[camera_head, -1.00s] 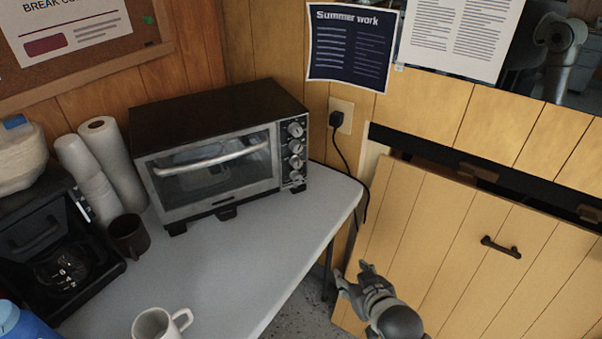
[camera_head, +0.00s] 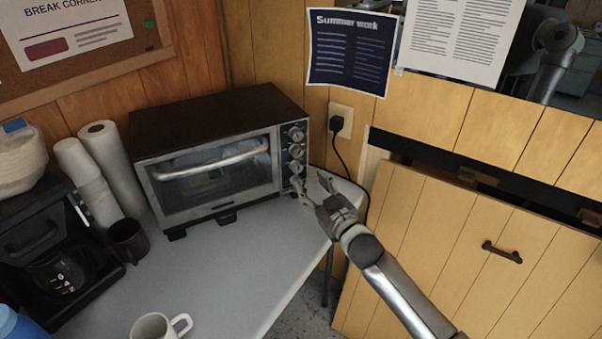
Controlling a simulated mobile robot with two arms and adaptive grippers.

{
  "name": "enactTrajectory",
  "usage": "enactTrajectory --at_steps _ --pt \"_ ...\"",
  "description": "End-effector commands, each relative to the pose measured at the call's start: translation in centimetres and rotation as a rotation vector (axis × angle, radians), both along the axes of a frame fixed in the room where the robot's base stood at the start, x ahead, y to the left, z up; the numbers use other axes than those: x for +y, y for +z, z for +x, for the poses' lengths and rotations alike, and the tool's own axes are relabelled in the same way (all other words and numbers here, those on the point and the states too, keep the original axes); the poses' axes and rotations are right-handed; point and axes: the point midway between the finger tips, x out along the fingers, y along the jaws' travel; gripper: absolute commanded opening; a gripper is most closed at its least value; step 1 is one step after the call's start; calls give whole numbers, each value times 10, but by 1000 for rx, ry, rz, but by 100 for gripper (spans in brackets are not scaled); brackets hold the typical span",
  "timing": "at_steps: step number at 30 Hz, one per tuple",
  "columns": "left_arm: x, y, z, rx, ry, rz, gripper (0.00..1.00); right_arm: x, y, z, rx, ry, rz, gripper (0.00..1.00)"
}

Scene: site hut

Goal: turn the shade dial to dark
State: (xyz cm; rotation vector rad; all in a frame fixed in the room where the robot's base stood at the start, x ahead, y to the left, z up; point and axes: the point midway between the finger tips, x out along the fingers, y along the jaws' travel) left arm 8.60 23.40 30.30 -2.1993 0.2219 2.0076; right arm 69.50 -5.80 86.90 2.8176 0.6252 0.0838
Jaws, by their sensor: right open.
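A black and steel toaster oven (camera_head: 215,155) stands at the back of the table, its glass door shut. A column of several round knobs (camera_head: 296,150) runs down the right side of its front; the labels are too small to read, so I cannot tell which is the shade dial. My right gripper (camera_head: 310,184) is open, its fingers pointing up and left at the lowest knobs. One finger overlaps the bottom of the knob column, and I cannot tell if it touches. The lowest knob is partly hidden. My left gripper is not in view.
The grey table (camera_head: 235,265) is clear in front of the oven. A white mug (camera_head: 152,327), dark mug (camera_head: 128,240), coffee maker (camera_head: 60,250) and paper rolls (camera_head: 112,165) stand left. A plug and cord (camera_head: 337,124) hang at the right wall.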

Motion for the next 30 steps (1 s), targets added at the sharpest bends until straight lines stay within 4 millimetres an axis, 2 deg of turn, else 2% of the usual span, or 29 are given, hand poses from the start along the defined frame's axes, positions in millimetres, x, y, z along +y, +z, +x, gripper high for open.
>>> enactTrajectory --at_steps 9,15,30 --pt "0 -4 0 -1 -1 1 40 19 0 39 0 -1 1 47" --pt "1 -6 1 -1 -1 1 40 26 -1 56 1 -1 0 47" --pt "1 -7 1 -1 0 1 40 30 0 64 1 0 0 47"
